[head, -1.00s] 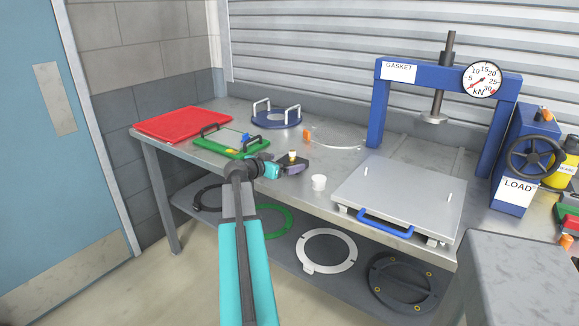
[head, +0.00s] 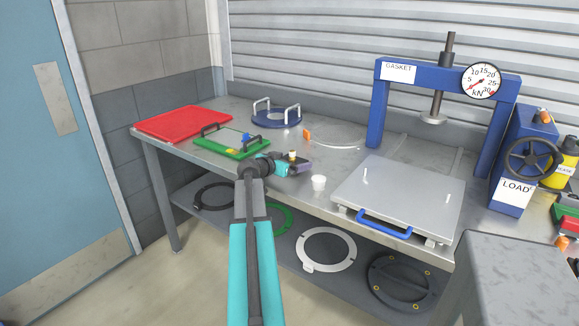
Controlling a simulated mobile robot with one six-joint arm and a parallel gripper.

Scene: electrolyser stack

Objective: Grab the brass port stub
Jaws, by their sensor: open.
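A small brass-coloured piece with a pale top, which looks like the brass port stub (head: 292,154), shows at the far side of my gripper on the steel bench. My gripper (head: 299,163) is open, low over the bench, with its dark jaws pointing right. The stub shows just beyond the jaws' upper edge. I cannot tell whether it stands between the jaws or behind them. The jaws hide its lower part.
A white cup (head: 318,182) stands just right of my gripper. A green plate with handles (head: 225,148) lies to the left, a red mat (head: 180,121) beyond it. A grey plate (head: 405,195) lies right, before the blue press (head: 378,105).

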